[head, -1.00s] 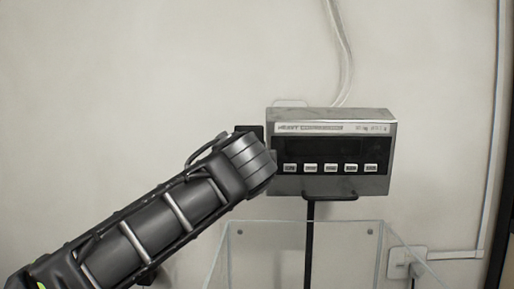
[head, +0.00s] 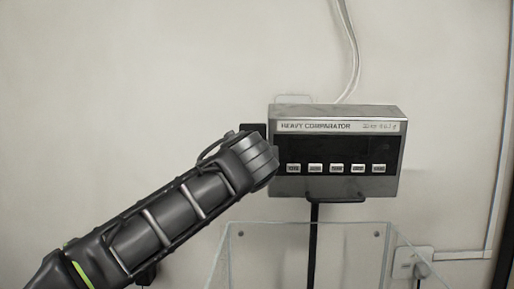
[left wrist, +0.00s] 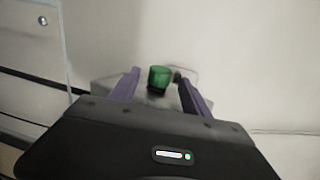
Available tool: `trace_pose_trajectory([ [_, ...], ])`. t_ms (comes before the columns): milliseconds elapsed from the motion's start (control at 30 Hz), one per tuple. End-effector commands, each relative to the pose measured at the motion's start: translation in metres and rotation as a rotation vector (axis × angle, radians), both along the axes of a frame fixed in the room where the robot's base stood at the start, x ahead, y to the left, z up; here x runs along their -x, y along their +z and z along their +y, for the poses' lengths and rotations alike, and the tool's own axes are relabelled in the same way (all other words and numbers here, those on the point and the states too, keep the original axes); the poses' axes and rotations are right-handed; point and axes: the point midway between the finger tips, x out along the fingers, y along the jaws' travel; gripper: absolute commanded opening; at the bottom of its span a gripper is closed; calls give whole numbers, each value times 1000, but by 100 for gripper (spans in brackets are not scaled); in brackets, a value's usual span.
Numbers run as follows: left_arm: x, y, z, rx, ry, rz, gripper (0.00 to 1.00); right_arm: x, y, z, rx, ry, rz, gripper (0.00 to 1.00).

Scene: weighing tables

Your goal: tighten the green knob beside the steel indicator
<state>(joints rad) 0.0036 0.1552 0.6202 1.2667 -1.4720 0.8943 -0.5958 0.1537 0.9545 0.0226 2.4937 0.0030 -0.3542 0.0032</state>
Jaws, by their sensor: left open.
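The steel indicator (head: 338,150), a box with a dark display and a row of buttons, stands on a dark post in the head view. My left arm reaches up to its left side, and its wrist hides that side and the knob in this view. In the left wrist view the green knob (left wrist: 159,77) sits at the indicator's grey side (left wrist: 112,86). My left gripper (left wrist: 160,76) is open, with one purple finger on each side of the knob. I cannot tell whether the fingers touch it. My right gripper is not in view.
A clear-walled box (head: 236,250) stands below the indicator. A pale cable (head: 350,60) runs up the wall behind it. A wall socket (head: 412,262) with a plug is at the lower right. The wall to the left is bare.

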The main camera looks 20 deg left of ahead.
Motion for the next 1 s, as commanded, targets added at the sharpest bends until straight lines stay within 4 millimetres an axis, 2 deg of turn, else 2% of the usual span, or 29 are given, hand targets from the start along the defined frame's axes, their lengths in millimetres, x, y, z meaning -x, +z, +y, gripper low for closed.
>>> trace_pose_trajectory([
  [100, -20, -1, 5, 2, -1, 3, 55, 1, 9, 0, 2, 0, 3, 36],
  [300, -39, -4, 10, 1, 0, 1, 55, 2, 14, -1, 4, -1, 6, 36],
  [600, -42, -5, 11, 0, 0, -1, 55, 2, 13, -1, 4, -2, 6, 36],
  [1000, -41, -5, 11, 0, 0, 0, 24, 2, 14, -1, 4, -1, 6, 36],
])
